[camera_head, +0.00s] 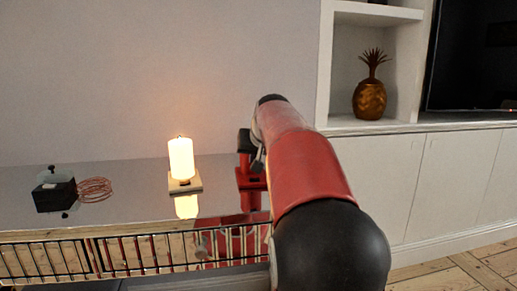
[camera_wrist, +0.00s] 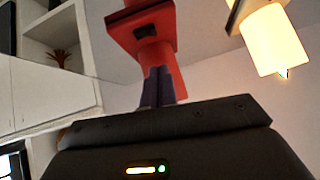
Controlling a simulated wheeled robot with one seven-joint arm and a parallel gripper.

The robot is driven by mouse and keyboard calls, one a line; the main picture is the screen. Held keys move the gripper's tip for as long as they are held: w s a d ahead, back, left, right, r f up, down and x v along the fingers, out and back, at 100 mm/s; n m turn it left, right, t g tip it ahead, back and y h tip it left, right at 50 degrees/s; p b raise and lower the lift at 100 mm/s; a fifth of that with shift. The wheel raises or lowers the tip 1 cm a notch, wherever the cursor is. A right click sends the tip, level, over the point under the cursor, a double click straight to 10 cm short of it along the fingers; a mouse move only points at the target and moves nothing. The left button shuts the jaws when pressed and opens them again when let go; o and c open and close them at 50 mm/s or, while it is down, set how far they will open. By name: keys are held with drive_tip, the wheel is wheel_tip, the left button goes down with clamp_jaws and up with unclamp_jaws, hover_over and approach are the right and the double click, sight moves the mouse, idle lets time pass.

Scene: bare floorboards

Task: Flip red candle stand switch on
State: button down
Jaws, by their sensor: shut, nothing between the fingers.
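The red candle stand (camera_head: 249,181) is on the glossy table, partly hidden behind my red and black arm in the head view. In the wrist view, which is upside down, its red base (camera_wrist: 128,28) fills the top middle, with a small black switch (camera_wrist: 154,31) on its face. No glow shows on it. My gripper (camera_wrist: 158,72) is shut and empty, its dark fingertips close to the stand and just below the switch in the picture. I cannot tell whether they touch it.
A lit cream candle (camera_head: 181,158) on a pale base (camera_head: 186,183) stands left of the red stand. Farther left are a black box (camera_head: 54,194) and a red wire coil (camera_head: 95,189). White shelving with a golden pineapple (camera_head: 370,98) is at right.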

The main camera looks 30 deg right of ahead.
sight(258, 183)
drive_tip(key=shift+w+a+f+b, duration=0.1)
drive_tip(key=shift+w+f+b, duration=0.1)
drive_tip(key=shift+f, duration=1)
drive_tip(key=shift+w+a+f+b, duration=0.1)
drive_tip(key=shift+w+f, duration=0.1)
drive_tip(key=shift+f, duration=0.95)
drive_tip(key=shift+f+b, duration=0.3)
drive_tip(key=shift+f, duration=0.05)
drive_tip(key=shift+r, duration=0.1)
drive_tip(key=shift+s+d+r, duration=0.1)
drive_tip(key=shift+s+d, duration=0.15)
drive_tip(key=shift+d, duration=0.5)
